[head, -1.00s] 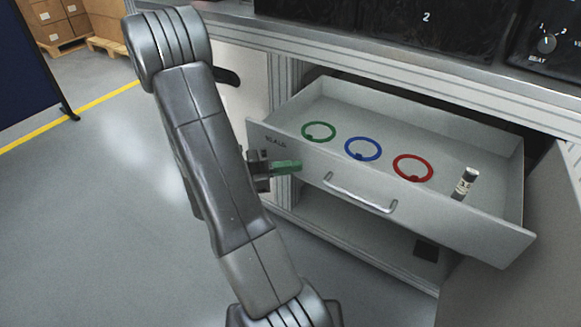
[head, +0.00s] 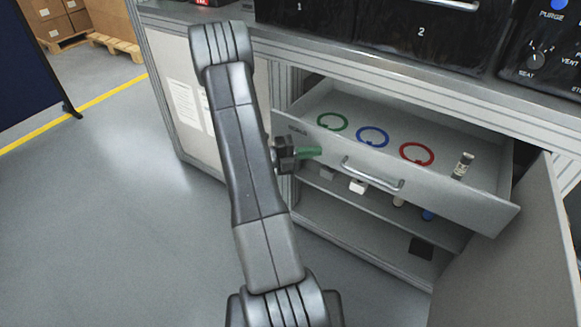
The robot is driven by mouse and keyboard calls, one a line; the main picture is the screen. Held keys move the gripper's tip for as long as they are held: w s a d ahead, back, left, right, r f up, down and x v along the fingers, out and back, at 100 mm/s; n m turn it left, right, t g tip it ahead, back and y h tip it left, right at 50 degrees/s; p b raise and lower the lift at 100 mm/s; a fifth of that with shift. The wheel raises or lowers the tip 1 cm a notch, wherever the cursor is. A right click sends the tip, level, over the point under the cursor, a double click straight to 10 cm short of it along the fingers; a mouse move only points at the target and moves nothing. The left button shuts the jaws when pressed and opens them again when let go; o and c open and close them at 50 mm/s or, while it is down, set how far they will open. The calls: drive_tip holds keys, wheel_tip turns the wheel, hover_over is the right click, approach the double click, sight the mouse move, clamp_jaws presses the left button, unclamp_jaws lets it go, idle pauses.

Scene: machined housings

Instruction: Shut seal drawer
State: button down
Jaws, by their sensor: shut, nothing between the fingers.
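The seal drawer (head: 335,160) is a light grey drawer labelled SEALS, pulled out from the bench. Inside it lie a green ring (head: 332,122), a blue ring (head: 372,137), a red ring (head: 417,154) and a small labelled vial (head: 462,165). A silver bar handle (head: 372,177) is on its front. My gripper (head: 318,152), with green fingers, is shut and empty. It is in front of the drawer front, left of the handle; I cannot tell whether it touches the front.
A shelf below the drawer holds a white block (head: 357,186) and other small items. An open cabinet door (head: 500,245) stands at the right. Black numbered units (head: 420,35) sit on the bench above. The floor at left is clear.

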drive_tip(key=w+d+p, duration=0.1)
drive_tip(key=w+d, duration=0.3)
drive_tip(key=w, duration=0.2)
drive_tip(key=w+d+p, duration=0.1)
drive_tip(key=w+d, duration=0.4)
drive_tip(key=w, duration=0.2)
drive_tip(key=w+d+p, duration=0.1)
drive_tip(key=w+d, duration=0.4)
drive_tip(key=w, duration=0.1)
drive_tip(key=shift+w+d, duration=0.1)
drive_tip(key=shift+w, duration=0.15)
drive_tip(key=shift+w+d, duration=0.15)
drive_tip(key=shift+w, duration=0.1)
drive_tip(key=shift+w+r, duration=0.1)
drive_tip(key=shift+r, duration=0.05)
drive_tip(key=shift+w+r, duration=0.1)
drive_tip(key=shift+r, duration=0.05)
drive_tip(key=shift+s, duration=0.25)
drive_tip(key=s+a, duration=0.1)
drive_tip(key=a, duration=0.1)
drive_tip(key=s+a+p, duration=0.1)
drive_tip(key=s+a, duration=0.1)
drive_tip(key=shift+s+f, duration=0.2)
drive_tip(key=a, duration=0.2)
drive_tip(key=s+a, duration=0.1)
drive_tip(key=a, duration=0.5)
drive_tip(key=shift+s+a+f, duration=0.15)
drive_tip(key=shift+s+a, duration=0.05)
drive_tip(key=shift+d, duration=0.1)
